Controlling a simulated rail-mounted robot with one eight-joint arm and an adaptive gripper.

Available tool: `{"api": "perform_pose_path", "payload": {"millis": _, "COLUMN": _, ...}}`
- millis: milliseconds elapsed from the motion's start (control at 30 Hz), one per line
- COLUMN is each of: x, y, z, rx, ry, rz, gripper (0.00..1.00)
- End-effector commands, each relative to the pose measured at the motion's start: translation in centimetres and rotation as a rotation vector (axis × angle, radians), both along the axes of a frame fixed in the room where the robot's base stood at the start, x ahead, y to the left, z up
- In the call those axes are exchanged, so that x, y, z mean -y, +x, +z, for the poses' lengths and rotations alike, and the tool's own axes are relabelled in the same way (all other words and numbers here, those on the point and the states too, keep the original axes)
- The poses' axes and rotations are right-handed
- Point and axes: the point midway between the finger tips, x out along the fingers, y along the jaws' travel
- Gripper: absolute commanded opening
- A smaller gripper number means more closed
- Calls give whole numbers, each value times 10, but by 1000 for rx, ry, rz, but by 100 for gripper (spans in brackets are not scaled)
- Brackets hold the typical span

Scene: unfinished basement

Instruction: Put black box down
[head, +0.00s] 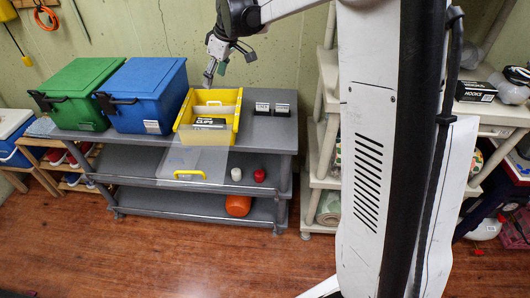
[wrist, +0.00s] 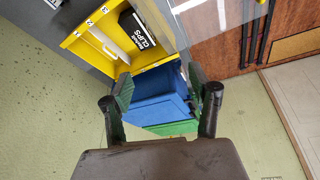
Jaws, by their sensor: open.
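A black box marked CLIPS (head: 209,122) sits inside the yellow bin (head: 234,128), towards its front, on top of the grey cart. In the wrist view the black box (wrist: 138,30) lies within the yellow bin (wrist: 72,42), apart from my fingers. My gripper (head: 216,72) is above the bin, with its fingers spread. In the wrist view my gripper (wrist: 160,84) is open with nothing between its fingers. Two small black-and-white boxes (head: 262,108) (head: 281,109) stand on the cart to the right of the bin.
A blue bin (head: 150,93) and a green bin (head: 80,85) stand left of the yellow bin. A clear lid-like panel (head: 190,163) hangs in front. White and red jars (head: 259,175) and an orange container (head: 238,206) are on lower shelves. The cart's right end (head: 270,138) has free room.

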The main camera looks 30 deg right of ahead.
Motion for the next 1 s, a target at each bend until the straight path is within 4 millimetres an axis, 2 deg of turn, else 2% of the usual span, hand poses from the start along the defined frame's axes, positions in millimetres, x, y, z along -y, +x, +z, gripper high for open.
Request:
{"api": "perform_pose_path", "payload": {"millis": 33, "x": -2, "y": -16, "z": 10, "rx": 5, "ry": -2, "rz": -26, "gripper": 57}}
{"api": "perform_pose_path", "payload": {"millis": 200, "x": -8, "y": -66, "z": 35, "rx": 21, "ry": -3, "rz": -123, "gripper": 57}}
{"api": "perform_pose_path", "payload": {"millis": 500, "x": -15, "y": -156, "z": 59, "rx": 63, "ry": 7, "rz": -292, "gripper": 57}}
{"api": "perform_pose_path", "payload": {"millis": 767, "x": -19, "y": -235, "z": 59, "rx": 107, "ry": 29, "rz": -430, "gripper": 57}}
{"api": "perform_pose_path", "payload": {"millis": 1000, "x": -19, "y": -303, "z": 43, "rx": 152, "ry": 59, "rz": -552, "gripper": 57}}
